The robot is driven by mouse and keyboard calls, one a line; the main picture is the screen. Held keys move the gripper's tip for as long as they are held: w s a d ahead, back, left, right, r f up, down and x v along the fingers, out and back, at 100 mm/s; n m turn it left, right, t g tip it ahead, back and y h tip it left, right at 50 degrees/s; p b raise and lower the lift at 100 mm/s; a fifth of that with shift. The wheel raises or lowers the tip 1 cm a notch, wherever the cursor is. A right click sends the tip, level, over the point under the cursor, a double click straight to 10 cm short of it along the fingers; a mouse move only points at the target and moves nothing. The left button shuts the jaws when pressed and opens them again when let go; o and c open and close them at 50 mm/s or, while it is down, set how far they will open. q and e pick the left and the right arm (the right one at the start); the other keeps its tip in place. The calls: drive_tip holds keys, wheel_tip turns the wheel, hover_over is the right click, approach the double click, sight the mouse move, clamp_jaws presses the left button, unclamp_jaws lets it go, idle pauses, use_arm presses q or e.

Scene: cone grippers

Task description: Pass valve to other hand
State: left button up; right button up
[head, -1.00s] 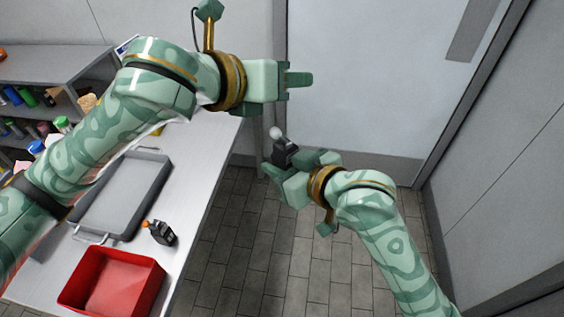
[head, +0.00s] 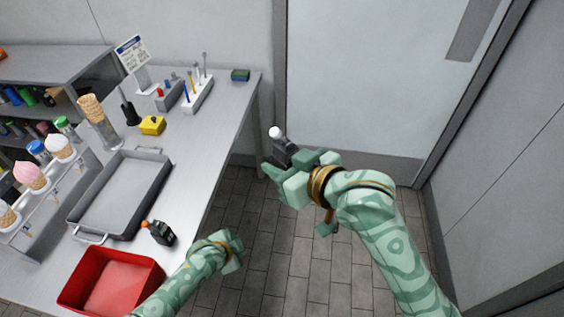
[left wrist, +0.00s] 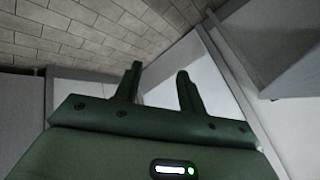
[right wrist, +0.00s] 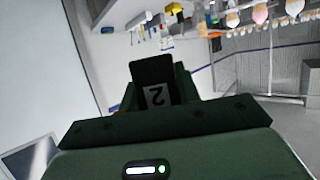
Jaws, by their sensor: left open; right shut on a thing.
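The valve (head: 282,148) is a small dark block with a white ball on top. My right gripper (head: 284,163) is shut on it and holds it up over the floor, right of the table. In the left wrist view my left gripper (left wrist: 160,88) is open and empty. The two grippers are well apart.
A similar dark valve with an orange tip (head: 160,232) lies on the table (head: 195,165), near a red bin (head: 85,290) and a grey tray (head: 75,222). Ice cream cones, a yellow block (head: 152,125) and racks stand farther back. The space around the held valve is clear.

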use_arm(q)
drive_tip(key=s+a+f+n+g+y, duration=0.1)
drive_tip(key=s+a+f+n, duration=0.1)
drive_tip(key=s+f, duration=0.6)
drive_tip(key=s+a+f+n+g, duration=0.25)
drive_tip(key=s+f, duration=0.25)
drive_tip(key=s, duration=0.6)
drive_tip(key=s+a+f+n+g, duration=0.1)
drive_tip(key=s+a+f+n, duration=0.1)
drive_tip(key=s, duration=0.9)
drive_tip(key=s+a+f+n+g+y, duration=0.1)
drive_tip(key=s+f+n, duration=0.1)
drive_tip(key=s, duration=1)
drive_tip(key=shift+a+f+n, duration=0.2)
drive_tip(key=shift+a+n, duration=0.15)
drive_tip(key=shift+a, duration=0.05)
